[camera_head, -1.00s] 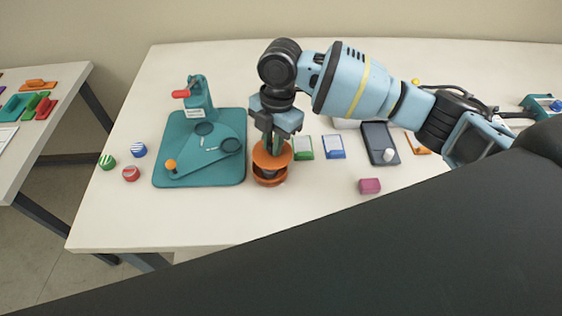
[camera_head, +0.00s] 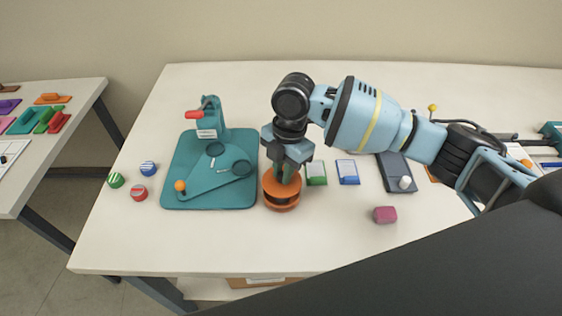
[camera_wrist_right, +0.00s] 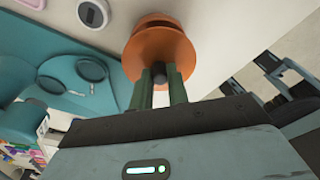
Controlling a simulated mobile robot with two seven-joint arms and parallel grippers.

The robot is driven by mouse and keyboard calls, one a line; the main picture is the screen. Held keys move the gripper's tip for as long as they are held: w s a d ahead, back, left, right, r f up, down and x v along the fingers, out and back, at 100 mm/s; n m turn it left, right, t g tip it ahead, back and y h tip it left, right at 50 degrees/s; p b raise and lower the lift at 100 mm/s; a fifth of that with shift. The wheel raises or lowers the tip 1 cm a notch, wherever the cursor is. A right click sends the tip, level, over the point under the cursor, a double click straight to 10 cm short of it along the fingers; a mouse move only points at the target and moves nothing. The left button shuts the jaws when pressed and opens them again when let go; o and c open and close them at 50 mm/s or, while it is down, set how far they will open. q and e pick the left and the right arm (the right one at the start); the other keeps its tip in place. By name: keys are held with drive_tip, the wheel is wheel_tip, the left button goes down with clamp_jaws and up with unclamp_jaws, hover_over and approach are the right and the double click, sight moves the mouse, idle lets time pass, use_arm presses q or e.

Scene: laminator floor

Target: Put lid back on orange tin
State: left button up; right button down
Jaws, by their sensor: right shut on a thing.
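The round orange lid (camera_head: 272,184) has a dark knob (camera_wrist_right: 159,70) on top. My right gripper (camera_head: 287,174) is shut on this knob, with its green fingers either side in the right wrist view (camera_wrist_right: 160,88). The lid sits directly over the orange tin (camera_head: 281,207), roughly level. A narrow dark band shows between lid and tin, and I cannot tell if they touch. In the right wrist view the lid (camera_wrist_right: 150,45) hides most of the tin. My left gripper is not in view.
A teal press board (camera_head: 215,198) stands close left of the tin. Striped round badges (camera_head: 139,193) lie further left. Green (camera_head: 316,173) and blue (camera_head: 347,172) cards, a dark device (camera_head: 397,172) and a magenta block (camera_head: 385,215) lie to the right. The table front is clear.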

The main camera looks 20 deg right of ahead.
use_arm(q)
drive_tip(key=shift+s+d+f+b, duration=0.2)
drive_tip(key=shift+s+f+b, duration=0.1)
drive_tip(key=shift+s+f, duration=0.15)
use_arm(e)
drive_tip(key=shift+f, duration=1.55)
use_arm(q)
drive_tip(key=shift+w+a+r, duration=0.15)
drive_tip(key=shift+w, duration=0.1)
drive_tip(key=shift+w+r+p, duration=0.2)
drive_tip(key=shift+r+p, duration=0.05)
drive_tip(key=shift+p, duration=0.05)
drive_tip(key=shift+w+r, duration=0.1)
use_arm(e)
drive_tip(key=shift+f, duration=0.15)
idle(0.6)
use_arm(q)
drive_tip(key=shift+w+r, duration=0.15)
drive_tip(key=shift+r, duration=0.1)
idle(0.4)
use_arm(e)
drive_tip(key=c, duration=0.8)
unclamp_jaws()
